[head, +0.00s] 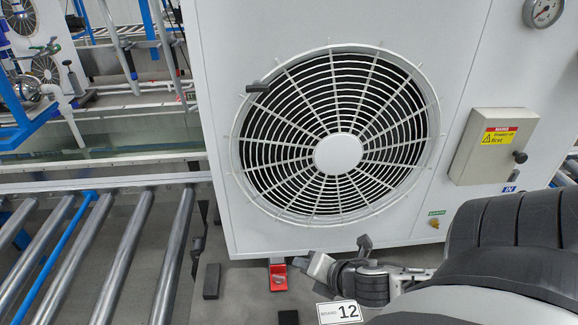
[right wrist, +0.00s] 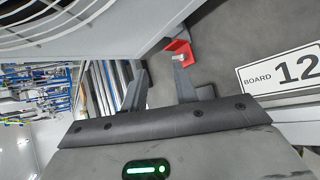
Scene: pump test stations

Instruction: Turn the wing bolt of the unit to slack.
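The unit (head: 216,160) is a large white casing with a round fan grille. A red bracket (head: 278,279) sits at its lower edge, and a small pale metal bolt shows at it. In the right wrist view the red bracket (right wrist: 178,46) with the light bolt (right wrist: 180,57) lies just beyond the fingertips. My right gripper (head: 334,256) is to the right of the bracket, apart from it. Its two dark fingers (right wrist: 160,80) are spread with nothing between them. The bolt's wings are too small to make out. My left gripper is not in view.
A plate reading 12 (head: 339,312) lies below my right gripper. Dark blocks (head: 211,281) stand left of the bracket. Roller rails (head: 115,260) run at the left. A grey box with a warning label (head: 487,160) and a gauge (head: 543,11) are on the unit's right side.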

